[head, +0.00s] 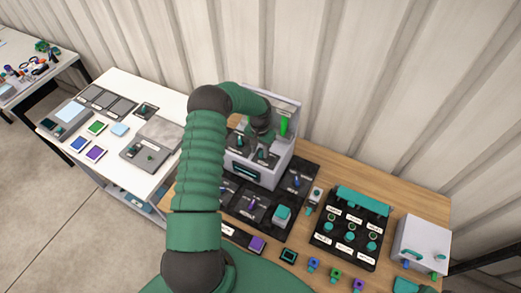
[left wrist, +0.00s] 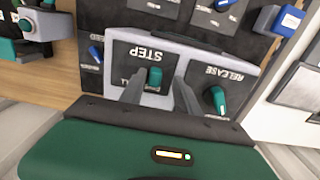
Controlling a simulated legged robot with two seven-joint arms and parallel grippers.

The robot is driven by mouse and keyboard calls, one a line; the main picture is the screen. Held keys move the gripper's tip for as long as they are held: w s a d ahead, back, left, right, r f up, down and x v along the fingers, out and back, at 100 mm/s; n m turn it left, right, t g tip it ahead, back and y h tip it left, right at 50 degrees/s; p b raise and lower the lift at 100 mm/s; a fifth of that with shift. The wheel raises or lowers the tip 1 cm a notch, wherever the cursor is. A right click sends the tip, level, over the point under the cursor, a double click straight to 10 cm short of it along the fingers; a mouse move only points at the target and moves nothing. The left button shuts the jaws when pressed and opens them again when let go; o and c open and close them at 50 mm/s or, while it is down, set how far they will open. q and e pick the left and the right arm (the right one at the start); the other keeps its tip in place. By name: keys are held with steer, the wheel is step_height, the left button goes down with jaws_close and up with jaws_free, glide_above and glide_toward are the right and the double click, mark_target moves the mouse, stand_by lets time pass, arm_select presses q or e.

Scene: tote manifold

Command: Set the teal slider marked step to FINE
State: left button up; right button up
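In the left wrist view, the teal slider knob (left wrist: 155,76) stands on a dark plate labelled STEP (left wrist: 148,53), which appears upside down. My left gripper (left wrist: 160,72) is open, with one grey finger on each side of the knob and visible gaps between. The position marks beside the slider are mostly hidden by the fingers, so its setting cannot be read. In the head view, my left gripper (head: 262,130) reaches down over the grey console (head: 275,174); its fingers are too small to make out there. My right gripper is not in view.
A teal RELEASE lever (left wrist: 216,98) stands close to the right finger in the wrist view. A black panel with teal knobs (head: 349,231) and a white box (head: 421,243) lie right of the console. A white table (head: 115,85) stands left.

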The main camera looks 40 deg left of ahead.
arm_select(q)
steer(key=shift+r, duration=0.15)
step_height(320, 180, up, 16)
steer(key=b, duration=0.5)
steer(key=shift+r, duration=0.2)
